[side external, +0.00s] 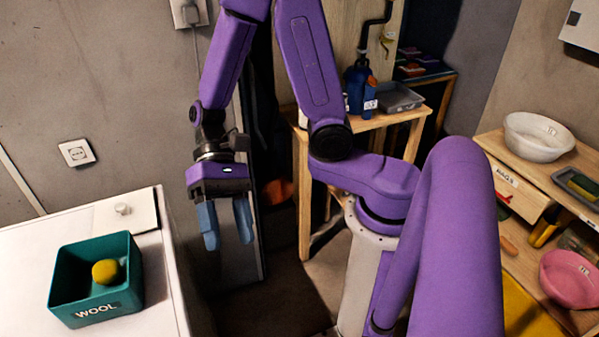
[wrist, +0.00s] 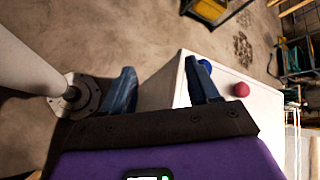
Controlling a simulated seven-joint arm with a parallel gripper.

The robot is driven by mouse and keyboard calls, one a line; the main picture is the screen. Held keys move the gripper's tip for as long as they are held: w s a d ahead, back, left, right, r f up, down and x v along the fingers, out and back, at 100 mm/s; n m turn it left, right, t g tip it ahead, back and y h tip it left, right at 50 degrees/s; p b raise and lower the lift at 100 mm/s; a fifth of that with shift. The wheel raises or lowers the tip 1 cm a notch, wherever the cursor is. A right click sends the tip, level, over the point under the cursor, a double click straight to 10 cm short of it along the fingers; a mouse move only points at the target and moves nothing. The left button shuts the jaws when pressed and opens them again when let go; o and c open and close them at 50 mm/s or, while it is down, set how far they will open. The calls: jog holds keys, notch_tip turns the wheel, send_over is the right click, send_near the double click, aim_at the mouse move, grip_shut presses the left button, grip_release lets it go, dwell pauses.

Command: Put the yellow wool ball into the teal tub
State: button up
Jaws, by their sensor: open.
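The yellow wool ball (side external: 105,272) sits inside the open teal tub (side external: 132,297), near its middle, in the side external view. The tub has a label reading WOOL and stands on a white top (side external: 168,290). My gripper (side external: 228,238) hangs in the air to the right of the white top, apart from the tub, with its blue fingers pointing down. It is open with nothing between the fingers. In the wrist view my gripper (wrist: 159,68) is also open and empty. Neither the tub nor the yellow ball can be made out there.
A wooden table (side external: 400,116) with a blue bottle stands behind. Shelving at right holds a white bowl (side external: 540,137) and a pink bowl (side external: 570,279).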

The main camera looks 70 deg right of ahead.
jog(key=s+d+r+n+t+h, duration=0.1)
jog(key=s+d+n+t+h, duration=0.2)
jog(key=d+n, duration=0.4)
jog(key=s+d+r+n+t+h, duration=0.1)
jog(key=s+d+n+t+h, duration=0.2)
jog(key=d+n+h, duration=0.2)
jog(key=d+n, duration=0.2)
jog(key=n, duration=0.1)
jog(key=shift+s+r+t, duration=0.25)
jog(key=shift+s+t, duration=0.15)
